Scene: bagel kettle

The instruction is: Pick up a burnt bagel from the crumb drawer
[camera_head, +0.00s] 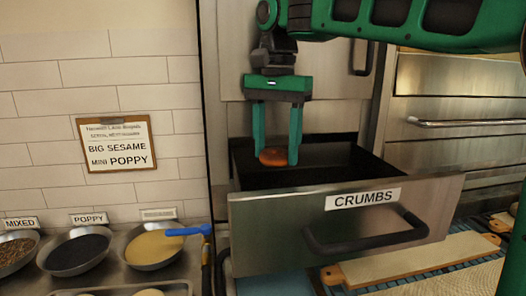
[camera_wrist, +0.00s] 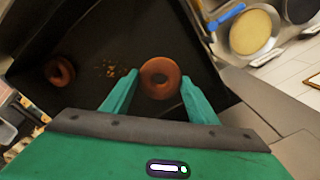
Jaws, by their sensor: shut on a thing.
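My gripper (camera_head: 277,158) points down into the open crumb drawer (camera_head: 300,226), labelled CRUMBS. Its two green fingers are shut on a brown bagel (camera_head: 272,157), which sits between the fingertips. The wrist view shows the held bagel (camera_wrist: 160,78) between the fingers, its hole visible. A second, darker bagel (camera_wrist: 60,71) lies on the black drawer floor in the wrist view, near crumbs (camera_wrist: 110,69). The front wall hides the drawer floor in the head view, so I cannot tell there how high the held bagel is.
Bowls of toppings, such as the poppy bowl (camera_head: 76,252), stand at the lower left. A blue-handled tool (camera_head: 185,231) lies over the pale seed bowl (camera_head: 153,248). The drawer handle (camera_head: 368,238) juts forward. Boards (camera_head: 415,262) lie at the lower right.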

